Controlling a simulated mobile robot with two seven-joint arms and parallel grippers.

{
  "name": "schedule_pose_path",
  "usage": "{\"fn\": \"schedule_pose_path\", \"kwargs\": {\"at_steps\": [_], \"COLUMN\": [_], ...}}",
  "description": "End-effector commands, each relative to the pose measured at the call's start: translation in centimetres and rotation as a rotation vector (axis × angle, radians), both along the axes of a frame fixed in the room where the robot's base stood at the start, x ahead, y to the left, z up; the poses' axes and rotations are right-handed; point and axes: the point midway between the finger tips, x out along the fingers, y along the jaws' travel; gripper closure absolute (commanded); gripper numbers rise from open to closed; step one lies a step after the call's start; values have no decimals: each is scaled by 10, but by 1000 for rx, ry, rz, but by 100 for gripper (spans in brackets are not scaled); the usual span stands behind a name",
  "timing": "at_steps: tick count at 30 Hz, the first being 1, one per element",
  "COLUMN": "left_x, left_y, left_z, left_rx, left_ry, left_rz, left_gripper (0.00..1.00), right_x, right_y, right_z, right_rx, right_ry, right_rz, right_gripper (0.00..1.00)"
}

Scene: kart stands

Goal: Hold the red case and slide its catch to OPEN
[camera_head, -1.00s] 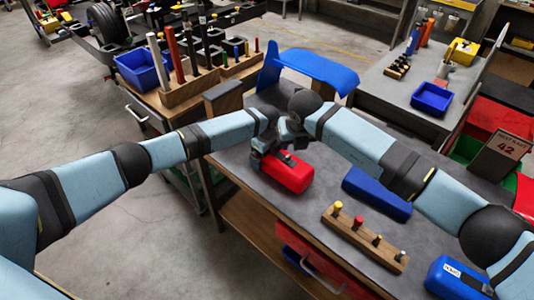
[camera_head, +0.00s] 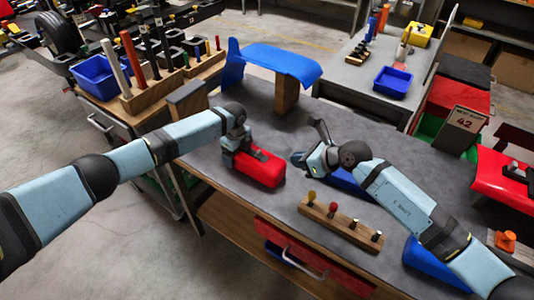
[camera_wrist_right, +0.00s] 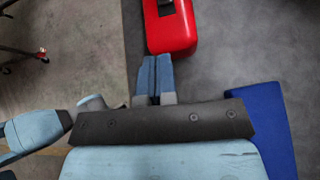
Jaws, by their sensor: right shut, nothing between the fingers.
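The red case (camera_head: 265,174) lies on the grey bench top, with a dark piece, perhaps its catch (camera_head: 262,155), on its upper face. My left gripper (camera_head: 238,155) is at the case's left end, seemingly touching it; its fingers are too small and hidden to read. My right gripper (camera_head: 298,159) is shut and empty, to the right of the case and apart from it. In the right wrist view its fingers (camera_wrist_right: 155,76) lie together, pointing at the near end of the red case (camera_wrist_right: 172,36). Whether the catch is at OPEN cannot be read.
A blue block or case (camera_head: 350,184) lies beneath my right arm. A wooden rack (camera_head: 338,224) with several knobbed pegs stands near the front edge. A blue curved panel (camera_head: 275,62) on a wooden post is behind. The bench is clear between red case and rack.

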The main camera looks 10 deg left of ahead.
Motion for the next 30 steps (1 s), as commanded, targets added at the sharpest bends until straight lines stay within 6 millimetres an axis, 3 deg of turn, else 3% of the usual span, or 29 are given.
{"fn": "schedule_pose_path", "kwargs": {"at_steps": [6, 17, 23, 30], "left_x": [0, 0, 0, 0], "left_y": [0, 0, 0, 0], "left_z": [1, 1, 1, 1], "left_rx": [0, 0, 0, 0], "left_ry": [-1, -1, -1, -1], "left_rz": [0, 0, 0, 0], "left_gripper": [42, 42, 42, 42], "right_x": [-1, 0, 5, 20], "right_y": [-21, -19, -1, 41], "right_z": [1, 1, -9, -35], "right_rx": [47, 48, 49, 50], "right_ry": [-93, -98, -96, -95], "right_rz": [13, 16, 16, 15], "right_gripper": [100, 100, 100, 100]}}
